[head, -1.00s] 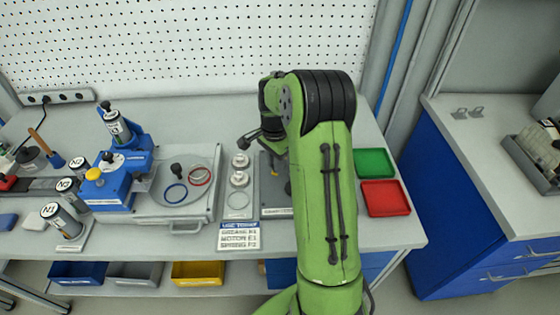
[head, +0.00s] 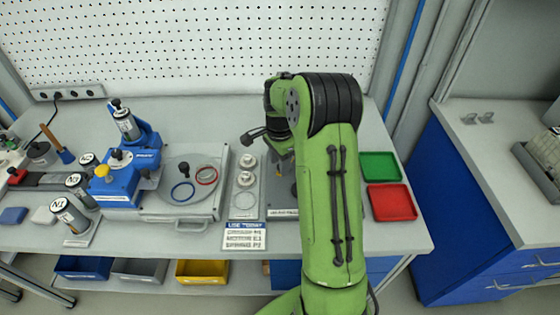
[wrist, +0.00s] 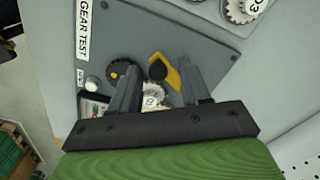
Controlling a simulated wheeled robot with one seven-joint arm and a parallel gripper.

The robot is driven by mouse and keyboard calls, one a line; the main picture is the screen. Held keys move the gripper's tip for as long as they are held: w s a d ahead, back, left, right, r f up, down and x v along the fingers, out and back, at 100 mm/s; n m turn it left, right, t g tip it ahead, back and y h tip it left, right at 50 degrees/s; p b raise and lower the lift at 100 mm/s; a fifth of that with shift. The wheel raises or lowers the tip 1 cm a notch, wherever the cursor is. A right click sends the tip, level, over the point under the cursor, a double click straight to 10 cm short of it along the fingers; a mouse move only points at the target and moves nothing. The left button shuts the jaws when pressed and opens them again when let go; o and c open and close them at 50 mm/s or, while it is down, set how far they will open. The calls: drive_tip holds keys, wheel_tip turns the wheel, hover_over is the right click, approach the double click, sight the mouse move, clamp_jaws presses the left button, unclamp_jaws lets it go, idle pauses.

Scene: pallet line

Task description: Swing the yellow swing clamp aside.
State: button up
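I cannot tell whether the fingers touch the clamp. In the head view my green arm hides most of the plate.
Left of the plate are a grey strip with round parts (head: 244,201) and a blue fixture (head: 121,187). Green (head: 380,166) and red (head: 391,202) trays lie to the right. In the wrist view, white gears (wrist: 241,10) lie at the top right.

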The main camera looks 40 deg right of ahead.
wheel_tip(320, 180, up, 16)
drive_tip(key=p, duration=0.3)
drive_tip(key=shift+f, duration=0.15)
idle(0.4)
